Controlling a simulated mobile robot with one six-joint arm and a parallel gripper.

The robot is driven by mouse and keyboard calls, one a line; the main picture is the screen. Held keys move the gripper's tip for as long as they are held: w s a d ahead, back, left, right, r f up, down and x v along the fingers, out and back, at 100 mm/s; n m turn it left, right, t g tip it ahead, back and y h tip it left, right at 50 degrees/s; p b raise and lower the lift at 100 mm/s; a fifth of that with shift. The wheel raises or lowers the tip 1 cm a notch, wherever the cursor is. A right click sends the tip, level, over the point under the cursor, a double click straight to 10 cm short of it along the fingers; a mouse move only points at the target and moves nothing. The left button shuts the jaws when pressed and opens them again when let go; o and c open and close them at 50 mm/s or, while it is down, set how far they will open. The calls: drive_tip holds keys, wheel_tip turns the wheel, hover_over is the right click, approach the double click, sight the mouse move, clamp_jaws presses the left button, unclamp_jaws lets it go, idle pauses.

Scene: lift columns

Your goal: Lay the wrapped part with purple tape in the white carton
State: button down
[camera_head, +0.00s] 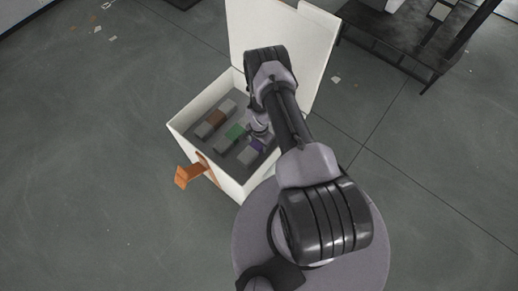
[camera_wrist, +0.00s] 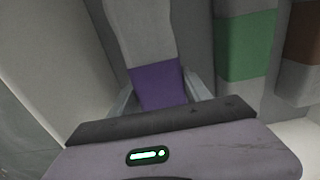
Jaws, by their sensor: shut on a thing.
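The wrapped part with purple tape (camera_head: 246,156) is a grey bar with a purple band, inside the white carton (camera_head: 183,138) at the right end of a row of similar parts. In the wrist view the purple-taped part (camera_wrist: 141,34) runs up from between my fingers. My gripper (camera_wrist: 160,90) is shut on it at the purple band, one finger on each side. In the head view my arm covers most of the gripper. Whether the part touches the carton floor I cannot tell.
A green-banded part (camera_head: 235,131) and a brown-banded part (camera_head: 215,119) lie beside it in the carton. The carton's tall lid (camera_head: 315,45) stands open at the back. An orange piece (camera_head: 188,174) sticks out in front. A dark table (camera_head: 395,40) stands at upper right.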

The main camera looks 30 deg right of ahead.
sight(259, 147)
wheel_tip(259, 147, down, 3)
drive_tip(key=shift+f+b, duration=0.1)
drive_tip(key=shift+b, duration=0.5)
drive_tip(key=shift+r, duration=0.25)
drive_tip(key=shift+c, duration=2.4)
unclamp_jaws()
drive_tip(key=shift+f, duration=0.15)
